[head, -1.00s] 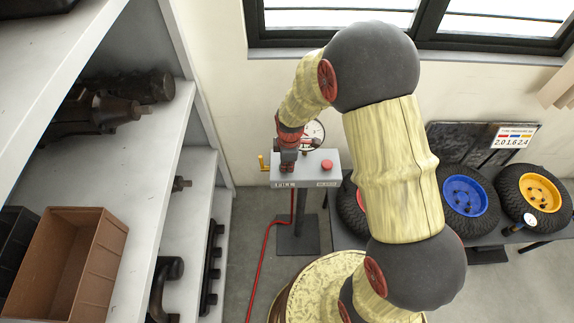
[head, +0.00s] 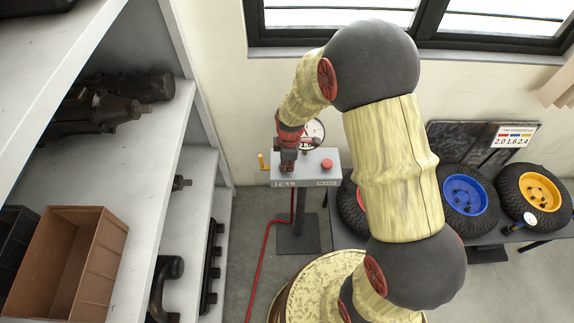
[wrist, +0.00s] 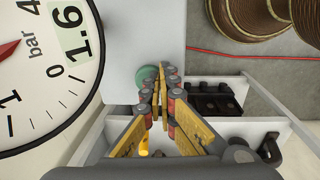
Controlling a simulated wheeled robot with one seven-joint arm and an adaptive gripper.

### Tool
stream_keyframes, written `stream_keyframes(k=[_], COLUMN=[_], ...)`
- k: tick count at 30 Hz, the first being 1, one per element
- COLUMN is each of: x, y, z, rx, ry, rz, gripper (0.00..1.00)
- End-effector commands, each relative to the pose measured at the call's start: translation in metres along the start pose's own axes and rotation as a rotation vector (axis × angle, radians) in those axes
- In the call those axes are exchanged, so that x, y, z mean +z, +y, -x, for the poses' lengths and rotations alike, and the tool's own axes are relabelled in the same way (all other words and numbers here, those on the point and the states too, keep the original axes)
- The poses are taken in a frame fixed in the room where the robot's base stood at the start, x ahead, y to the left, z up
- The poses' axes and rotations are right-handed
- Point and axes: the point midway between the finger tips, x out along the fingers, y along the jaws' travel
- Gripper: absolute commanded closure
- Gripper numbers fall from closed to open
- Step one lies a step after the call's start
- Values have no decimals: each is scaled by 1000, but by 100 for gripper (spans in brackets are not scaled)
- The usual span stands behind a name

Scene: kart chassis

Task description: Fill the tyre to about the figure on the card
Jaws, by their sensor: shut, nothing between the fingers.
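My gripper (head: 287,163) is shut and empty over the left part of the grey fill panel (head: 310,160). In the wrist view its fingertips (wrist: 160,78) lie over the edge of a green button (wrist: 146,76); I cannot tell whether they press it. The round gauge (wrist: 35,85), marked in bar, has a red needle and a pale green window reading 1.6. The card (head: 513,138) shows 2.0, 1.6 and 2.4 under red, blue and yellow marks. Tyres with a blue rim (head: 464,195) and a yellow rim (head: 540,191) lie on a bench; a red-rimmed one (head: 350,208) is partly hidden.
A red button (head: 327,164) is on the panel's right and a yellow lever (head: 262,161) at its left. A red hose (head: 265,250) runs down to the floor. Shelves with a brown bin (head: 75,260) and dark parts stand at left. A small dial (head: 530,219) sits by the yellow-rimmed tyre.

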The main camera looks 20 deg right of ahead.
Motion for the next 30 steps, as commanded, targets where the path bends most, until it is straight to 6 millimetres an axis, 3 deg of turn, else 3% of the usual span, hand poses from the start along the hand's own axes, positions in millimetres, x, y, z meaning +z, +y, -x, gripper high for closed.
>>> stream_keyframes(k=[23,30], x=[1,-7], y=[-3,2], z=[-2,17], rx=[-6,-3], ry=[-2,-1], rz=[0,1], gripper=[100,100])
